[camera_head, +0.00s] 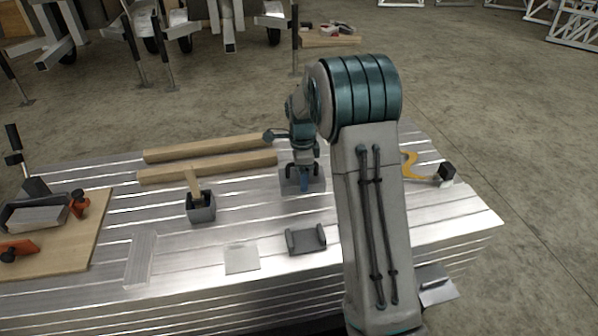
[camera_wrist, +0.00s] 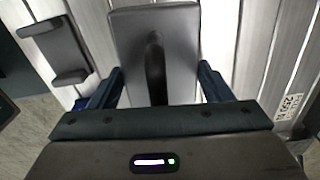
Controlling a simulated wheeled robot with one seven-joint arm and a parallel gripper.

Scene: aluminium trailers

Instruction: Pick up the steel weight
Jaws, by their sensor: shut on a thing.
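The steel weight (camera_head: 317,186) is a dark grey block on or just above the ribbed aluminium deck (camera_head: 440,215), right of centre in the head view. In the wrist view it fills the top middle as a dark slab (camera_wrist: 183,45) with a raised black ridge down its centre. My gripper (camera_head: 304,181) points down at it. In the wrist view the blue fingers of my gripper (camera_wrist: 160,80) stand wide apart, one on each side of the slab, shut on it. I cannot tell whether it is clear of the deck. My arm covers part of the deck's right side.
A dark grey bracket (camera_head: 306,240) lies nearer; it also shows in the wrist view (camera_wrist: 57,50). Left are a dark box with a wooden handle (camera_head: 201,209), two timber bars (camera_head: 210,170) and a wooden board (camera_head: 75,252). A yellow tool (camera_head: 411,165) lies right.

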